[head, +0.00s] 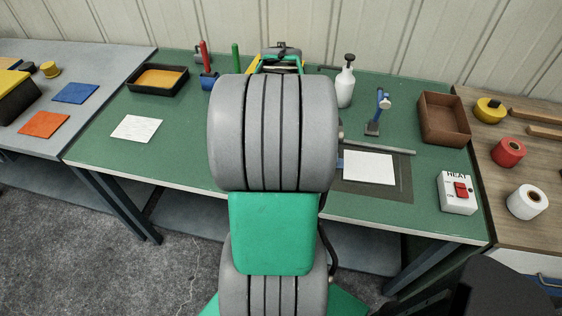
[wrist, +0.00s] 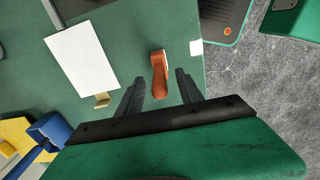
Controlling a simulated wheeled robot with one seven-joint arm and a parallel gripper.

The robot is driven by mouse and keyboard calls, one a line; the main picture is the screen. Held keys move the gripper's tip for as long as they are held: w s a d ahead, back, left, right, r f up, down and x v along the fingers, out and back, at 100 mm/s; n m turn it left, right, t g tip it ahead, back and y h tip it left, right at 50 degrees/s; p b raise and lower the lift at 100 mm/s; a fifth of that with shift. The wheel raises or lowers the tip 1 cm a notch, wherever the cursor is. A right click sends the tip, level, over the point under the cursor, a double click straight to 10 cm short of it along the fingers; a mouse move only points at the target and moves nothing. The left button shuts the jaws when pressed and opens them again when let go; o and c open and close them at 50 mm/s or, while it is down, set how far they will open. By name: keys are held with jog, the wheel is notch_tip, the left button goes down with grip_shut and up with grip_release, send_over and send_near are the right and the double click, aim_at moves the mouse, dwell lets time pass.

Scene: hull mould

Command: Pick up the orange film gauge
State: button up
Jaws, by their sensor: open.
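An orange-brown, narrow piece, which looks like the orange film gauge (wrist: 160,80), lies on the green tabletop in the wrist view. Its far end is rounded and shows a lighter edge. My gripper (wrist: 160,76) is open, with one black finger on each side of the gauge and a gap to both. The gauge appears apart from the fingers; how high the fingertips are above the table I cannot tell. In the head view my arm covers the middle of the green bench, and neither the gauge nor the fingers can be made out.
In the wrist view a white sheet (wrist: 82,60) and a small brass-coloured piece (wrist: 102,100) lie left of the gripper. Yellow and blue things (wrist: 50,130) are further left. The green bench (head: 180,140) also bears a black tray (head: 158,79), brown box (head: 443,118) and HEAT switch (head: 457,192).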

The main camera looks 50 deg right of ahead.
notch_tip(320, 180, down, 2)
jog(key=shift+f, duration=0.25)
jog(key=shift+c, duration=0.4)
grip_shut()
